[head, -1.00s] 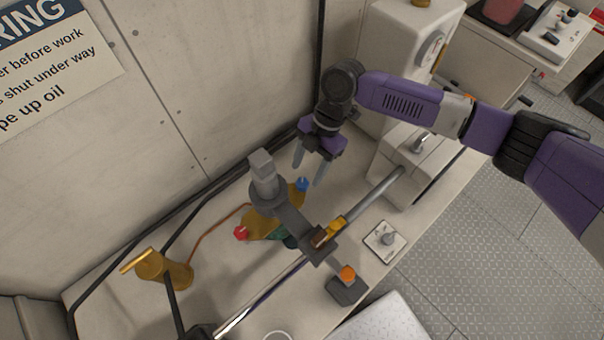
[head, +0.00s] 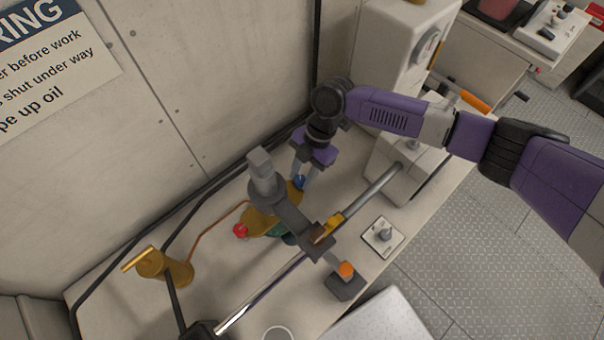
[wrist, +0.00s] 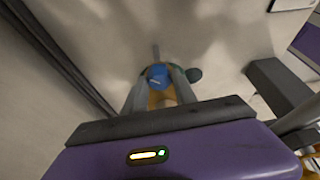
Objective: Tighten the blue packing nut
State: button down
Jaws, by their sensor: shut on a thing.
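The blue packing nut (head: 299,182) sits at the far end of a brass-coloured valve body (head: 262,220), partly behind the grey upright lever arm. My gripper (head: 302,178) reaches down from above and is shut on the blue nut. In the wrist view the nut (wrist: 158,75) shows between the two grey fingers (wrist: 160,88), with a thin stem beyond it and brass-coloured metal below it. The exact contact of the fingers is hard to see in the head view.
A red knob (head: 240,230) is on the valve's left. A switch plate (head: 383,237), an orange-topped black box (head: 345,280) and a brass cylinder (head: 177,272) are nearby.

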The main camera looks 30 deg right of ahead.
jog(key=shift+r, duration=0.1)
jog(key=m+t+p, duration=0.1)
jog(key=m, duration=0.1)
jog(key=m+p, duration=0.2)
jog(key=shift+s+r+m+t+p, duration=0.1)
jog(key=shift+s+m+t+p, duration=0.1)
jog(key=shift+m+t+p, duration=0.15)
jog(key=m+t, duration=0.1)
jog(key=m, duration=0.1)
jog(key=shift+m+p, duration=0.35)
jog(key=shift+p, duration=0.05)
jog(key=shift+m+t+h, duration=0.4)
jog(key=shift+m+t, duration=0.25)
jog(key=shift+m, duration=0.85)
jog(key=c, duration=1)
grip_release()
jog(key=b+v, duration=0.1)
jog(key=v, duration=0.6)
jog(key=shift+s+r, duration=0.15)
jog(key=shift+r, duration=0.05)
